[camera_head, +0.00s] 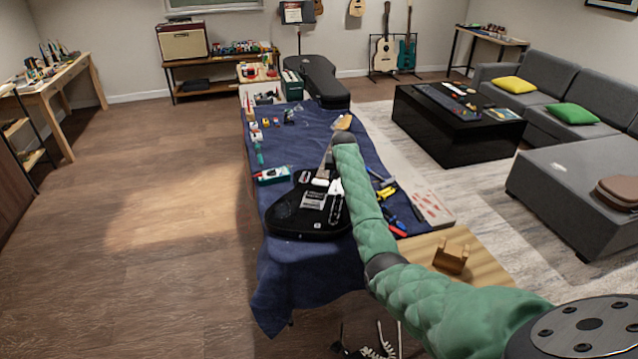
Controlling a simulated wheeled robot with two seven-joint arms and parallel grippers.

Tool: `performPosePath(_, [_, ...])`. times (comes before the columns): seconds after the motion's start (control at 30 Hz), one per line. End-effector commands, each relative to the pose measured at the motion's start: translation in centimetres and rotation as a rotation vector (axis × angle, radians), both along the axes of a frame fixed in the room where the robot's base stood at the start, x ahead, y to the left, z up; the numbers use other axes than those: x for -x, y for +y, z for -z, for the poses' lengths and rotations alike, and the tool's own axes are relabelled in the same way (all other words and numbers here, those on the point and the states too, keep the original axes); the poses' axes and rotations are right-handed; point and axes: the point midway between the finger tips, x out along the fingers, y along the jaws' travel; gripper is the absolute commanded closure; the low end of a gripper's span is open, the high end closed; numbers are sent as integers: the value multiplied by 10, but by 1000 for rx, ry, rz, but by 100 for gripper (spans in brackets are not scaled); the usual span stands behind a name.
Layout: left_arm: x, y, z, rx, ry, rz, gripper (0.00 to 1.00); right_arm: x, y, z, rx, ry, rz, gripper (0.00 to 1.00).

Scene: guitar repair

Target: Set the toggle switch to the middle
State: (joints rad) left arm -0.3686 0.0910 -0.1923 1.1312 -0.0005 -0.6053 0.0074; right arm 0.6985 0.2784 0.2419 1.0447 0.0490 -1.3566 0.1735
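A black electric guitar (284,212) lies on the blue cloth, its body toward me and its neck running away to a wooden headstock. Light pickups and plates show on its body. The toggle switch is too small to make out, so I cannot tell its position. My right arm (362,205) comes in from the lower right and reaches over the guitar's right side, covering part of it. My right gripper cannot be made out clearly against the guitar, nor whether it is open or touching. My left arm and gripper are not recognizable in view.
The blue cloth (272,300) covers a long table. A teal-and-white box (272,175) is left of the guitar; hand tools (392,222) are on its right. A small wooden stand (451,256) is at the right. A black case (318,82) is at the far end. Floor at left is clear.

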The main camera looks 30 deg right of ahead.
Motion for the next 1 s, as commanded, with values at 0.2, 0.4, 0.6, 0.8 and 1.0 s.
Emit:
performPosePath(0.2, [-9,-1,-2,9,-47,3,26,5,1,3,-26,26,37,70])
performPosePath(0.4, [-1,5,6,5,-52,6,26,-2,-1,19,-26,26,38,70])
performPosePath(0.6, [12,9,12,3,-48,8,26,-12,-5,43,-26,25,38,70])
performPosePath(0.8, [20,11,16,2,-44,8,26,-19,-8,62,-25,24,37,70])
performPosePath(1.0, [25,12,18,1,-39,8,26,-22,-9,71,-25,24,37,70])
